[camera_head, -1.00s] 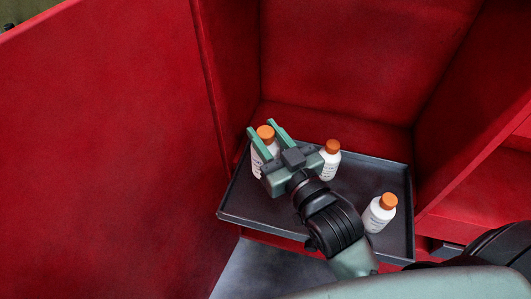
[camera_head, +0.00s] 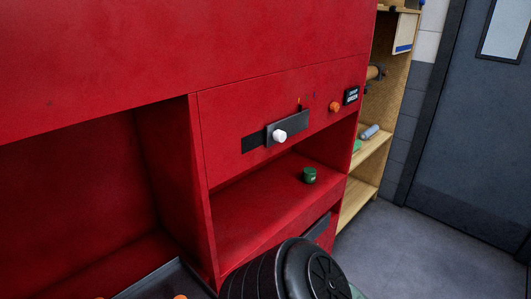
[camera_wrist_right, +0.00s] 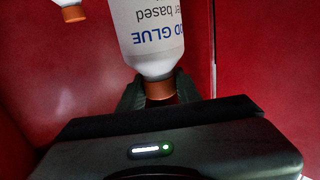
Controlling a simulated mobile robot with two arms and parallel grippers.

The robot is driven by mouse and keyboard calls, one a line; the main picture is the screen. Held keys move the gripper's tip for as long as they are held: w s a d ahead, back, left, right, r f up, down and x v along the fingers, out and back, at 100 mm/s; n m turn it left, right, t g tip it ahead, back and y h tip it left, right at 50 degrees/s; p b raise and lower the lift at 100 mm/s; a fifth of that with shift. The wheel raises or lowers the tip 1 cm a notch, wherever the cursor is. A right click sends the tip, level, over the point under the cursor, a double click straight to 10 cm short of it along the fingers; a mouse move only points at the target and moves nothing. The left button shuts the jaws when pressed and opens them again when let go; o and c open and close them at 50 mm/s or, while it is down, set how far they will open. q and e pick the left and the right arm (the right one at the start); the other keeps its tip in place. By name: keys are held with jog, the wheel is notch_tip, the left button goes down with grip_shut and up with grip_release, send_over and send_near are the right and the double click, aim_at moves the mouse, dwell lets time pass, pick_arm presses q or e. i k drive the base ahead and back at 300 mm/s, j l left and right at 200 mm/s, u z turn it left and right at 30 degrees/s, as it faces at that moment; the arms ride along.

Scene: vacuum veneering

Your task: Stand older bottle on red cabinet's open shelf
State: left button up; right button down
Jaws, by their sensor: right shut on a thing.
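In the right wrist view my right gripper (camera_wrist_right: 160,90) is shut on the orange cap of a white glue bottle (camera_wrist_right: 152,35). The bottle's label reads "glue" and "based", and its far end runs out of the picture. I cannot tell from the label whether it is the older one. A second white bottle (camera_wrist_right: 72,10) with an orange cap shows at the upper left, apart from the gripper. The red cabinet (camera_head: 150,60) fills much of the head view. Its open shelf (camera_head: 262,215) lies below a drawer-like panel. My left gripper is not in view.
A small green-lidded container (camera_head: 309,175) stands on the open shelf's right part; the rest of the shelf floor seen is bare. A dark tray (camera_head: 160,285) is at the lower left. A wooden rack (camera_head: 368,150) stands right of the cabinet. My black arm part covers the bottom middle.

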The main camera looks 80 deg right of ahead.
aim_at(256, 215)
jog(key=k+z, duration=0.4)
jog(key=k+l+z, duration=0.1)
jog(key=z, duration=0.3)
jog(key=i+l+z, duration=0.25)
jog(key=i+z, duration=0.25)
jog(key=i, duration=0.2)
